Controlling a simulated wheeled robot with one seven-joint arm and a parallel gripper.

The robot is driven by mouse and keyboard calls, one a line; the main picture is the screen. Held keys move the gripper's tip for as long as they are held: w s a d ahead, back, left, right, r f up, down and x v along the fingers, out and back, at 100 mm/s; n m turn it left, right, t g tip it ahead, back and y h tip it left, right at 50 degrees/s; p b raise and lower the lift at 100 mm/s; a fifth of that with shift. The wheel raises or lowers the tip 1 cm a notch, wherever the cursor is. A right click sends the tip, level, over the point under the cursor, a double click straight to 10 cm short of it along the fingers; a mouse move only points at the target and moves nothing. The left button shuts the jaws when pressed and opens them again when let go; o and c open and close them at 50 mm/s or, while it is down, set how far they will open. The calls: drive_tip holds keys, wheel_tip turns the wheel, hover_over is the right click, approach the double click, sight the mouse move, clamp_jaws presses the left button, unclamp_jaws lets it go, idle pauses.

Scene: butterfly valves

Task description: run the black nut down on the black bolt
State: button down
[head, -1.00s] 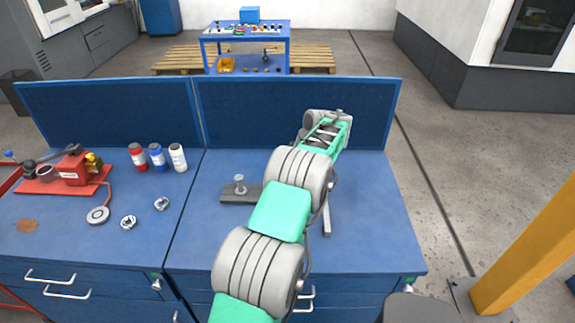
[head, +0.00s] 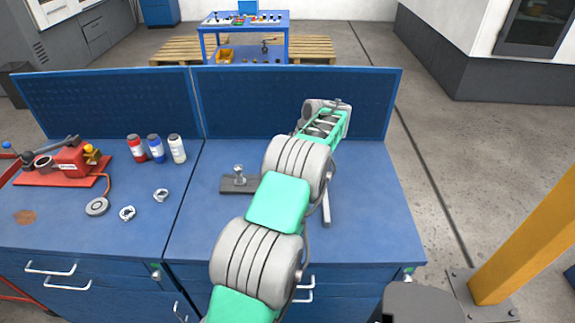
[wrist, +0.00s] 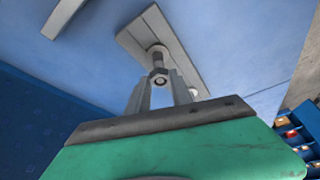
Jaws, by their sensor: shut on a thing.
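In the wrist view my gripper (wrist: 161,88) has its two grey fingers closed around a small dark grey nut (wrist: 160,76). The nut sits at the near end of the dark bolt (wrist: 158,56), in line with it. The bolt stands from a flat grey plate (wrist: 186,62) on the blue bench. How far the nut is threaded cannot be told. In the head view my arm hides the fingers, the nut and this bolt.
Bottles (head: 156,148), loose metal rings (head: 127,213) and a red device (head: 68,160) stand farther left. A blue panel (head: 290,100) closes the bench's back.

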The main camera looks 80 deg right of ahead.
drive_tip(key=shift+f+m+h+b, duration=0.3)
drive_tip(key=shift+f+m+b, duration=0.2)
drive_tip(key=shift+b, duration=0.3)
drive_tip(key=m+b, duration=0.1)
drive_tip(key=b, duration=0.1)
drive_tip(key=m+h+b, duration=0.1)
drive_tip(key=m+b, duration=0.1)
drive_tip(key=shift+w+a+r, duration=0.15)
drive_tip(key=shift+w, duration=0.05)
drive_tip(key=m+b, duration=0.1)
drive_tip(key=m, duration=0.1)
drive_tip(key=m+g+h+b, duration=0.1)
drive_tip(key=m+g+b, duration=0.1)
drive_tip(key=m+b, duration=0.1)
drive_tip(key=shift+w+a+r+m+h, duration=0.1)
drive_tip(key=shift+w+a+m+h, duration=0.05)
drive_tip(key=shift+w+m+h, duration=0.2)
drive_tip(key=c, duration=1.6)
unclamp_jaws()
drive_tip(key=shift+r+m+g, duration=0.25)
drive_tip(key=shift+m+g, duration=0.05)
drive_tip(key=shift+m, duration=0.45)
drive_tip(key=shift+o, duration=1)
drive_tip(key=shift+w, duration=0.1)
drive_tip(key=shift+o, duration=1.7)
drive_tip(key=shift+s, duration=0.2)
